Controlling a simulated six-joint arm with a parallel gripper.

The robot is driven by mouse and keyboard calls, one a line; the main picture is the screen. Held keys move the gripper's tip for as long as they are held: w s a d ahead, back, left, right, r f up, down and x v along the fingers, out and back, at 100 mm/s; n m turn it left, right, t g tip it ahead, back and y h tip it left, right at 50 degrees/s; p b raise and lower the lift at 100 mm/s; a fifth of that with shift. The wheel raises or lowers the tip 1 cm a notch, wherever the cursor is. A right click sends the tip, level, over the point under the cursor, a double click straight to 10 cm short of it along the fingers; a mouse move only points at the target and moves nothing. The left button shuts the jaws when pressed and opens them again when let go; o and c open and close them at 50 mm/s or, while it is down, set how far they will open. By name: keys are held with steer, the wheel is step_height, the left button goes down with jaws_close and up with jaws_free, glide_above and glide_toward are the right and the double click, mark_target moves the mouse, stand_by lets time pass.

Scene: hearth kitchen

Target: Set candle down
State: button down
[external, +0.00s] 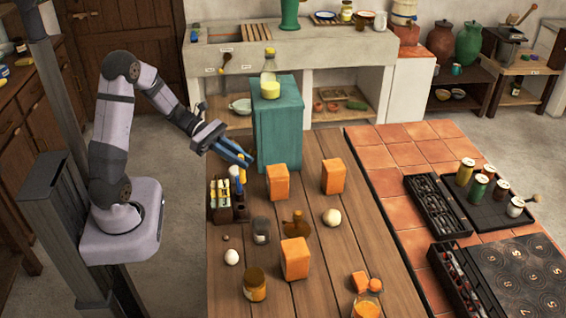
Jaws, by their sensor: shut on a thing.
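My gripper (246,161), with blue fingers, is over the left edge of the wooden table, beside the tall teal block. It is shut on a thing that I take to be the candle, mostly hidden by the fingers. The rack holds several small upright pieces, some with yellow parts.
The teal block (282,130) carries a bottle with yellow contents (269,88). Orange blocks (278,182), a glass jar (261,230), an amber jar (255,285) and pale round things (331,217) stand on the wooden table (321,150). Tiled counter with dark trays (438,207) lies right.

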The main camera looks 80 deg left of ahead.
steer(key=w+d+f+m+g+h+b, duration=0.1)
steer(key=w+d+b, duration=0.2)
steer(key=w, duration=0.7)
steer(key=w+d+f+m+g+h+b, duration=0.15)
steer(key=w+d+b, duration=0.25)
steer(key=w, duration=0.5)
steer(key=w+d+r+m+h+b, duration=0.1)
steer(key=w+d+b, duration=0.1)
steer(key=w+d, duration=0.55)
steer(key=w+d+r+m+b, duration=0.15)
steer(key=w+d, duration=0.25)
steer(key=d, duration=0.6)
steer(key=shift+n+g, duration=0.4)
steer(key=shift+g, duration=0.05)
steer(key=shift+s+f, duration=0.1)
steer(key=shift+f, duration=7.55)
steer(key=shift+f, duration=0.15)
steer(key=c, duration=1.7)
jaws_free()
